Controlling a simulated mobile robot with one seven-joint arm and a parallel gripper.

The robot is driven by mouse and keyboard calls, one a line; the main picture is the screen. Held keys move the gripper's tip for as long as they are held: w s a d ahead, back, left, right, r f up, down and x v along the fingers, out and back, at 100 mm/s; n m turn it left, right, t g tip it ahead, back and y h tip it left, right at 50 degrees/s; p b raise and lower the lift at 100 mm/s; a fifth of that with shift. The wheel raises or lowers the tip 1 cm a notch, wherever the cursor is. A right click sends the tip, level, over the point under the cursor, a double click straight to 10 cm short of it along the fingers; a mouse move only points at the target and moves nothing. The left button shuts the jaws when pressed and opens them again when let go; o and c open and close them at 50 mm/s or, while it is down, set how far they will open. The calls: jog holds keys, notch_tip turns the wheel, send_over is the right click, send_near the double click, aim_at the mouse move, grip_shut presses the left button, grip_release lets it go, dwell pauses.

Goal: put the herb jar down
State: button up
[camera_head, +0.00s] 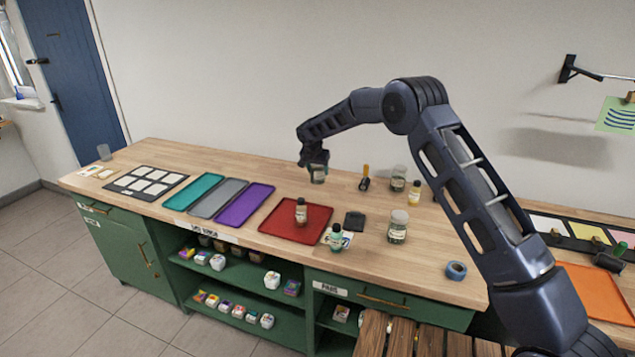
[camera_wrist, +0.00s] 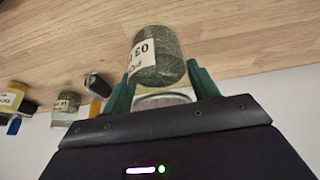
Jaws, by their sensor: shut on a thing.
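The herb jar (camera_head: 319,176) is a glass jar with dark green contents, held under my gripper (camera_head: 317,163) near the back of the wooden counter. In the wrist view the herb jar (camera_wrist: 157,57) sits between the two green fingers of my gripper (camera_wrist: 162,85). Its white label reads "03" upside down, and its far end points at the wood. The gripper is shut on it. I cannot tell whether the jar's base touches the counter (camera_head: 260,168).
Right of the held jar stand an orange-handled tool (camera_head: 365,179), a glass jar (camera_head: 398,178) and a yellow-labelled bottle (camera_head: 414,193). In front, a red tray (camera_head: 283,226) bears a brown bottle (camera_head: 301,209). A purple tray (camera_head: 244,205) lies to the left. Bare wood surrounds the held jar.

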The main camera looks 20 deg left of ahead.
aim_at(315, 169)
jog(key=shift+f, duration=2.8)
jog(key=o, duration=1.1)
jog(key=shift+f, duration=0.15)
jog(key=shift+o, duration=0.2)
jog(key=v, duration=1.2)
